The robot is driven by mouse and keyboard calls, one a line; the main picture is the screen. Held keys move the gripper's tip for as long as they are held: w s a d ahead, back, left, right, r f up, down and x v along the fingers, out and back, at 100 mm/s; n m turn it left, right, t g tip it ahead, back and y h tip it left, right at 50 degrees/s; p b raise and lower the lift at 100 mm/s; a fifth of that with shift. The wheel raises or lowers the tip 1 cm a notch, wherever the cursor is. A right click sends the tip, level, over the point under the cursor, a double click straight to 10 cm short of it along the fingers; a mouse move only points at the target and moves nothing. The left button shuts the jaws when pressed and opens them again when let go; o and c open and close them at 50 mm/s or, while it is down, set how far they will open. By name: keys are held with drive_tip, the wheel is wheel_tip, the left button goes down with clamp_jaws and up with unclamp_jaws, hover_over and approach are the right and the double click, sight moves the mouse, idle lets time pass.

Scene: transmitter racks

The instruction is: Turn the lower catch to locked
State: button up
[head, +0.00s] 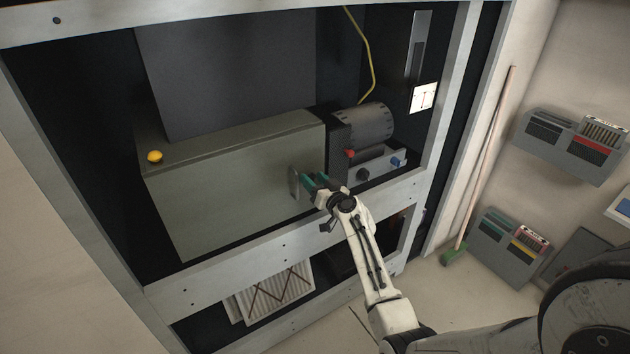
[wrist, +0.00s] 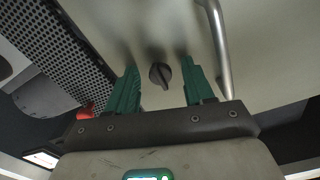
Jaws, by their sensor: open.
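In the wrist view a small dark round catch (wrist: 160,75) with a raised grip bar sits on the pale panel, between my two green fingers. In the head view my gripper (head: 316,182) is at the right end of the grey-green unit's front (head: 235,190), beside a metal handle (head: 293,182). The catch is hidden there. No second catch shows.
The metal handle (wrist: 216,45) runs close beside one finger. A red knob (head: 350,154) and blue knob (head: 397,162) are to the right, below a ribbed cylinder (head: 366,124). A yellow knob (head: 155,156) sits on the unit's left. The rack rail (head: 235,262) crosses below.

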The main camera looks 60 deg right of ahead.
drive_tip(key=shift+c, duration=0.4)
clamp_jaws()
drive_tip(key=shift+m, duration=0.5)
drive_tip(key=m+b, duration=0.1)
drive_tip(key=m, duration=0.2)
drive_tip(key=shift+m, duration=0.4)
drive_tip(key=m, duration=0.4)
drive_tip(key=shift+m, duration=0.3)
drive_tip(key=m, duration=0.4)
drive_tip(key=shift+r, duration=0.15)
drive_tip(key=shift+m+p, duration=0.55)
drive_tip(key=shift+m, duration=1.95)
